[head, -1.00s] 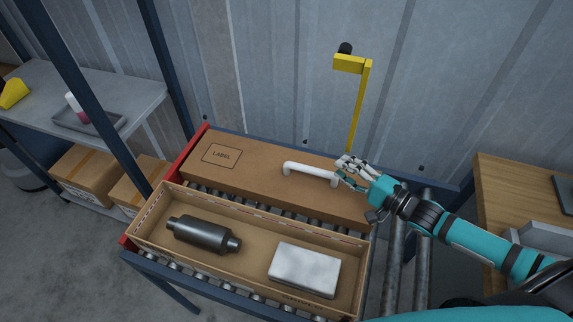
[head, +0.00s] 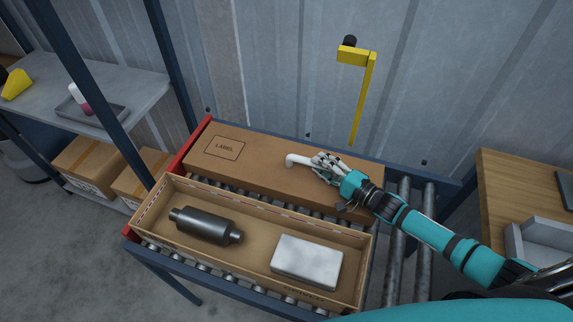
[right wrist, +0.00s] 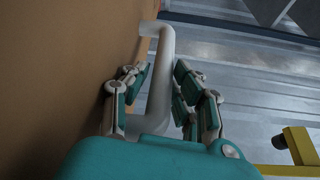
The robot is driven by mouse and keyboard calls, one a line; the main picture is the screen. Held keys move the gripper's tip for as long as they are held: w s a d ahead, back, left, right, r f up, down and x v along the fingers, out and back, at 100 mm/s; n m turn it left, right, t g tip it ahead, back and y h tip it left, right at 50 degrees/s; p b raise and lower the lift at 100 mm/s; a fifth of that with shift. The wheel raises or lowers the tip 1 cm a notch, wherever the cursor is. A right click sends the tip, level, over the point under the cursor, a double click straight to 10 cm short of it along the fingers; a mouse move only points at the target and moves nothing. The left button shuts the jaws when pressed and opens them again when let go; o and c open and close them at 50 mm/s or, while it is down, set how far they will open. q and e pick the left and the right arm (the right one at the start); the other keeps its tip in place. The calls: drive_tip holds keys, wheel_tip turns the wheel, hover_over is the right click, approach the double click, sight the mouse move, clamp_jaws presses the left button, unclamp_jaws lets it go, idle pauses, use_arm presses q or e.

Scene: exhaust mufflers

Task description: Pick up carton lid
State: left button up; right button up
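The carton lid (head: 265,158) is a long brown cardboard piece with a printed label. It lies on the rollers behind the open carton (head: 263,244). A white handle (head: 296,159) stands on its top. My right gripper (head: 322,165) is at the right part of the handle. In the right wrist view the handle (right wrist: 160,82) passes between the two open fingers (right wrist: 158,88), with a gap visible at least on one side. The lid (right wrist: 65,70) fills the left of that view. My left gripper is not in view.
A yellow post (head: 364,95) stands behind the conveyor. A shelf (head: 80,95) is at the left and a wooden table (head: 505,190) at the right.

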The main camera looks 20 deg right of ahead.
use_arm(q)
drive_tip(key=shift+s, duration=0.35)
use_arm(e)
drive_tip(key=shift+c, duration=0.3)
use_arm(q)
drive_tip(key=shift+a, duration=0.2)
use_arm(e)
clamp_jaws()
